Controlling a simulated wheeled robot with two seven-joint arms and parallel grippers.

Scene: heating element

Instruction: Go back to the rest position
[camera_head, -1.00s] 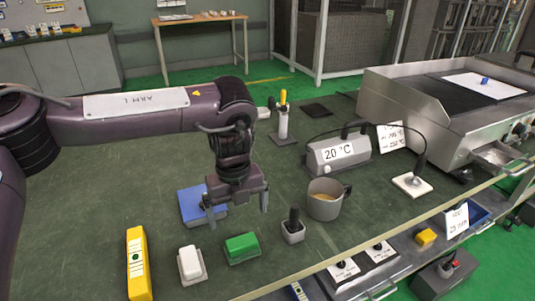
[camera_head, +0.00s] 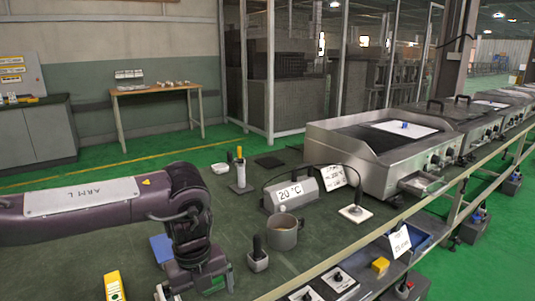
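My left arm comes in from the left, and its gripper (camera_head: 197,292) hangs at the lower left over the dark green bench (camera_head: 290,240). Its two fingers stand apart, with nothing seen held between them. A green block (camera_head: 214,284) shows partly behind the gripper, and a blue block (camera_head: 161,249) is partly hidden by the arm. My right gripper is not in view.
A box reading 20 °C (camera_head: 291,193) stands on the bench behind the mug. A steel griddle (camera_head: 375,150) stands at the back right. A yellow device (camera_head: 114,286) lies at the lower left.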

